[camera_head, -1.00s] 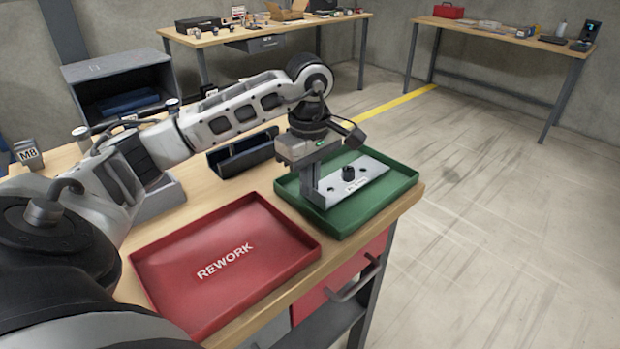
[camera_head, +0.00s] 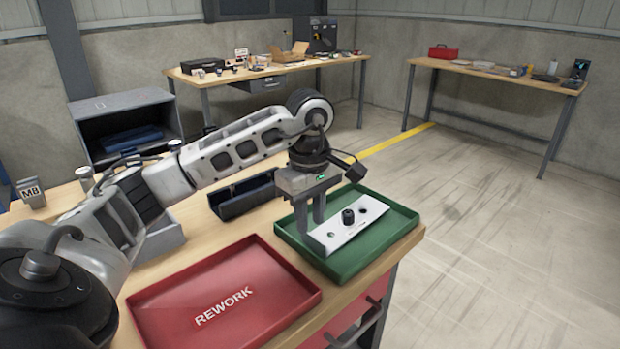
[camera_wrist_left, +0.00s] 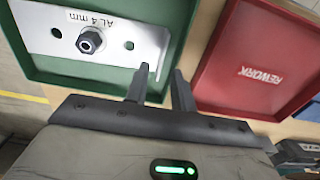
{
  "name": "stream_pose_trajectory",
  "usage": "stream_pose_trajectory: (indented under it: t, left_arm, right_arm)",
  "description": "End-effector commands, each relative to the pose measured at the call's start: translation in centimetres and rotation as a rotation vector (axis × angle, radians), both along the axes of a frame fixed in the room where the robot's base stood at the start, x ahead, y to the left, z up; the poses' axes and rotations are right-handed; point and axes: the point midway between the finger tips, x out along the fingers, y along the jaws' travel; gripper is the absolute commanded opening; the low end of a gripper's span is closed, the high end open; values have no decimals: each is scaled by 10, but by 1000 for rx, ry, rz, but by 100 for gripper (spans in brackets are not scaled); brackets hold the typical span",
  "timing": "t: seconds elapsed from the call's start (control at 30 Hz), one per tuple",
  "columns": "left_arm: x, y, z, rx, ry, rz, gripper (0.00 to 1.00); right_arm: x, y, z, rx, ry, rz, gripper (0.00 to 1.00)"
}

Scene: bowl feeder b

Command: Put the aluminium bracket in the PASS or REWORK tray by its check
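The aluminium bracket (camera_head: 341,234) is a flat pale plate with two holes and a dark nut-like boss in the middle. It lies in the green tray (camera_head: 398,229); no tray label shows. The left wrist view shows the bracket (camera_wrist_left: 62,42) labelled "AL 4 mm". My left gripper (camera_head: 312,222) is over the bracket's left end. In the left wrist view its fingers (camera_wrist_left: 162,80) are apart with nothing between them, one overlapping the bracket's end in the picture. The red REWORK tray (camera_head: 265,258) is empty. My right gripper is not in view.
A dark open holder (camera_head: 240,198) stands behind the trays on the wooden bench. A grey bin (camera_head: 160,240) is at left, and a block marked M8 (camera_head: 31,193) is farther left. The green tray sits near the bench's right edge. Other benches stand far behind.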

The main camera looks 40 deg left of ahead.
Motion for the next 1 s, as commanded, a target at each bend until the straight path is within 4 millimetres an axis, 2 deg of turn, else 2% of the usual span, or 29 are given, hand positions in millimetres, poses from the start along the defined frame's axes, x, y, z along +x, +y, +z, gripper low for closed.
stream_pose_trajectory:
  t: [0.13, 0.3, 0.43, 0.6, 1.0]
  left_arm:
    - [1, 0, 35, 0, -8, 0, 25]
    - [0, 1, 76, 2, -6, 2, 25]
    - [0, 0, 94, 1, -4, 0, 25]
    - [-1, 1, 103, 0, -1, 1, 25]
    - [-1, 0, 103, 0, -1, 1, 25]
  right_arm:
    - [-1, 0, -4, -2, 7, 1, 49]
    - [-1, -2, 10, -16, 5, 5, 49]
    - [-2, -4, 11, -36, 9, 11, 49]
    - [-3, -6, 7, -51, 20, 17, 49]
    - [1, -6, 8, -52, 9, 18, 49]
